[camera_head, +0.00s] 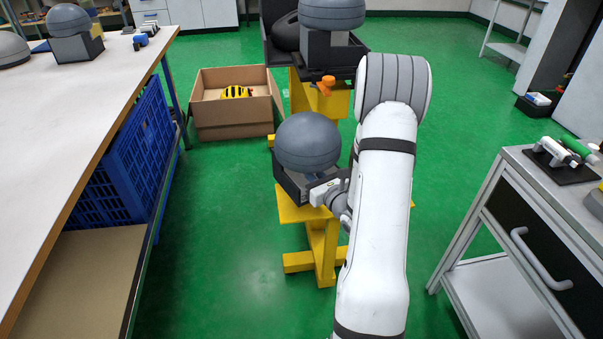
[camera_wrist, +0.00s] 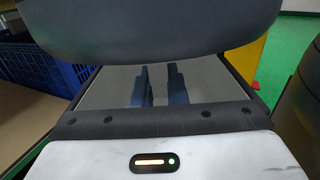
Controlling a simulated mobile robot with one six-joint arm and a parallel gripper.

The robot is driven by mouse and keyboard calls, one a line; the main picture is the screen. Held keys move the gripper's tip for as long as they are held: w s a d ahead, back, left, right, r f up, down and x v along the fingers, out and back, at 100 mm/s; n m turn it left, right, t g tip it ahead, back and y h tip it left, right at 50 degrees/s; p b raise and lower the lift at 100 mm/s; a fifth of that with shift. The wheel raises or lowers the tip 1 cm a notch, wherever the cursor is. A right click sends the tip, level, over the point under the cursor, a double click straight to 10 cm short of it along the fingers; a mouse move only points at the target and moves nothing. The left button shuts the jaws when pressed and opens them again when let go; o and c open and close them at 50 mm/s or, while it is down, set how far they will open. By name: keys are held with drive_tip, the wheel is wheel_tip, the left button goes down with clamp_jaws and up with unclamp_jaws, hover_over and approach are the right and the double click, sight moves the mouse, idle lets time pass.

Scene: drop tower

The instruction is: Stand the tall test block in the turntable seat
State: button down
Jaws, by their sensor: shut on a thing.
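A dark grey domed block (camera_head: 308,142) with a black base (camera_head: 290,183) is over a yellow stand (camera_head: 322,240) in the middle of the head view. My gripper (camera_head: 325,190) reaches it from the right, low beside the dome, and is shut on it. In the wrist view the dome (camera_wrist: 150,25) fills the top, and my gripper's two dark fingers (camera_wrist: 157,85) extend under it. The exact grip is hidden. Another domed block (camera_head: 325,48) stands in a black seat with an orange knob (camera_head: 327,82) behind. I cannot tell whether this seat is the turntable's.
A white-topped workbench (camera_head: 100,95) with another domed block (camera_head: 75,38) is at left, above a blue crate (camera_head: 130,150). A cardboard box (camera_head: 235,125) holds a yellow-black item. A drawer cabinet (camera_head: 530,220) stands at right. Green floor is clear between.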

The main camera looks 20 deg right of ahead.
drive_tip(key=shift+s+d+f+b, duration=0.15)
drive_tip(key=shift+d+f+b, duration=0.1)
drive_tip(key=shift+d, duration=0.4)
drive_tip(key=shift+s+d+f+b, duration=0.1)
drive_tip(key=shift+s+d+f, duration=0.1)
drive_tip(key=shift+d, duration=0.4)
drive_tip(key=shift+w+f+b, duration=0.1)
drive_tip(key=shift+f+b, duration=1.8)
drive_tip(key=shift+f, duration=0.85)
drive_tip(key=shift+d+f, duration=0.2)
drive_tip(key=shift+f, duration=0.05)
drive_tip(key=shift+f, duration=0.15)
drive_tip(key=c, duration=1.5)
unclamp_jaws()
drive_tip(key=shift+a, duration=0.1)
drive_tip(key=shift+o, duration=0.2)
